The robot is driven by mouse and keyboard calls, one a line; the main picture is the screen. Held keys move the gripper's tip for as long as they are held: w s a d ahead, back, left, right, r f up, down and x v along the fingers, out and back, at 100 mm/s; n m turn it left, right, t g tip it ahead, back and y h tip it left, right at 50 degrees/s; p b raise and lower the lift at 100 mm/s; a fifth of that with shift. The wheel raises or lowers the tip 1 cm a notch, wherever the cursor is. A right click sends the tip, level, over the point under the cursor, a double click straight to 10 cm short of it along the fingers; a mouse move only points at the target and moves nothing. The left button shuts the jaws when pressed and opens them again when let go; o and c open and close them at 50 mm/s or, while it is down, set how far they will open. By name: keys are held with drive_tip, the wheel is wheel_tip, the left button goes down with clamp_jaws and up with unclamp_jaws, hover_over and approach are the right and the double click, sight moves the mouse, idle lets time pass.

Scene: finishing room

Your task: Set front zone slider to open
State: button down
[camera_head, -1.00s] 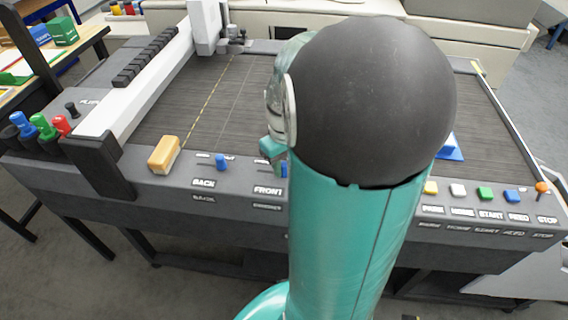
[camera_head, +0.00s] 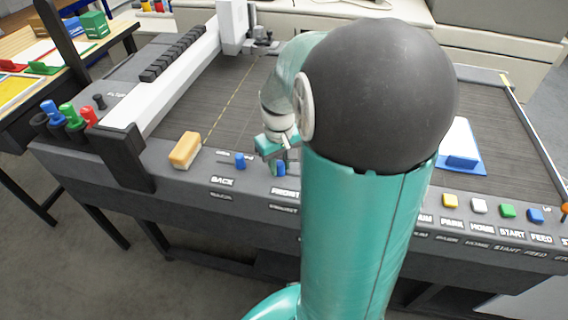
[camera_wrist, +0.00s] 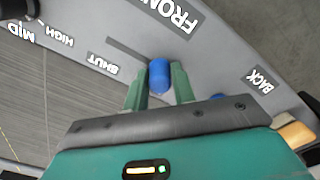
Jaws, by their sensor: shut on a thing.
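The front zone slider has a blue knob (camera_wrist: 159,76) beside the FRONT label (camera_wrist: 168,12) on the grey front panel. The two green fingertips of my gripper (camera_wrist: 159,85) are on either side of the knob, shut on it. A dark slot runs from the knob towards the upper left in the wrist view, and the SHUT label (camera_wrist: 103,64) lies left of the knob. An open label is not visible. In the head view the front knob (camera_head: 279,169) shows just under my gripper (camera_head: 279,154), partly covered by it.
The back slider's blue knob (camera_head: 240,160) stands close to the left, with a tan block (camera_head: 186,150) beyond it. Coloured buttons (camera_head: 507,211) line the panel at right. A white gantry beam (camera_head: 175,85) crosses the dark bed. A blue-and-white object (camera_head: 462,148) lies on the bed.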

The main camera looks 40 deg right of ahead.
sight(278, 162)
drive_tip(key=c, duration=1.1)
unclamp_jaws()
drive_tip(key=shift+w+a, duration=0.2)
drive_tip(key=shift+w, duration=0.1)
drive_tip(key=shift+c, duration=0.2)
drive_tip(key=shift+s, duration=0.1)
wheel_tip(278, 162, up, 14)
drive_tip(key=s+a+t, duration=0.2)
drive_tip(key=s+a, duration=0.3)
drive_tip(key=a, duration=0.4)
drive_tip(key=s+a+n+t, duration=0.1)
drive_tip(key=s+a+t, duration=0.2)
drive_tip(key=a, duration=0.6)
drive_tip(key=shift+s+a+r+n+t, duration=0.15)
drive_tip(key=shift+s+a+n+t, duration=0.2)
drive_tip(key=shift+s, duration=0.6)
